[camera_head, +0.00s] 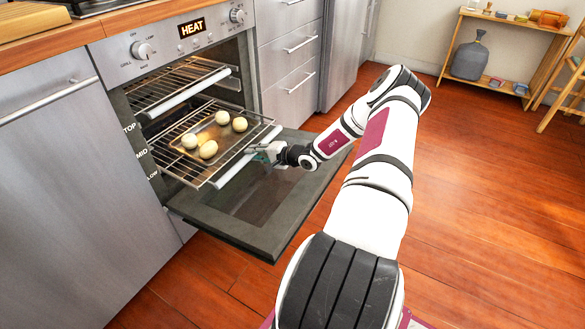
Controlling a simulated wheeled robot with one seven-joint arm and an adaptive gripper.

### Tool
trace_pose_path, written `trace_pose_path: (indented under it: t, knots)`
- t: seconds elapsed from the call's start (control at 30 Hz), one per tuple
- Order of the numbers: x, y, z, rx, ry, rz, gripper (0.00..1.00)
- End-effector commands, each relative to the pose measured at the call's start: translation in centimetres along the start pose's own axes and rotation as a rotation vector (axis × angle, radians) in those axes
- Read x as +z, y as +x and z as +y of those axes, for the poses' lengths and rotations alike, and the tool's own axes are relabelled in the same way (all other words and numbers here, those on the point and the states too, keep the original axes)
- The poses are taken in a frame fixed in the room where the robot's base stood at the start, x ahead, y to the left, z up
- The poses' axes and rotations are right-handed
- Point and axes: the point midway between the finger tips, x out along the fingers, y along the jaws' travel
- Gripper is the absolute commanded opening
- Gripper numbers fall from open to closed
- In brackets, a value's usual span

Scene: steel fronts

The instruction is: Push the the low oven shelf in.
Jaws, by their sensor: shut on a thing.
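The oven (150,70) stands open, with its door (262,228) folded down flat. The low oven shelf (187,165) is a wire rack, the lower of the two racks I see. It sticks out of the oven over the open door. It carries a tray (207,133) with several pale round pieces, like rolls or eggs. A light bar (232,168) runs along its front edge. My gripper (264,152) is at the right part of this bar, shut on it. The fingertips are small and partly hidden at the bar.
An upper rack (175,80) with a light front bar sits above, mostly inside the oven. TOP, MID and LOW labels mark the oven's left edge. Drawers (290,45) stand right of the oven. The wooden floor (480,200) to the right is clear.

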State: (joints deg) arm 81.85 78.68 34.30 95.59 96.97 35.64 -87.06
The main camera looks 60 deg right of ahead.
Motion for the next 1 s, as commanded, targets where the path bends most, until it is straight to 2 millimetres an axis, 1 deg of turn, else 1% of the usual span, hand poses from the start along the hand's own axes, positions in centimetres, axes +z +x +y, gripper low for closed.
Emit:
trace_pose_path:
  t: [1.0]
  knots:
    - [-0.1, 7.8, -2.7, 0.002, -0.001, 0.002, 0.06]
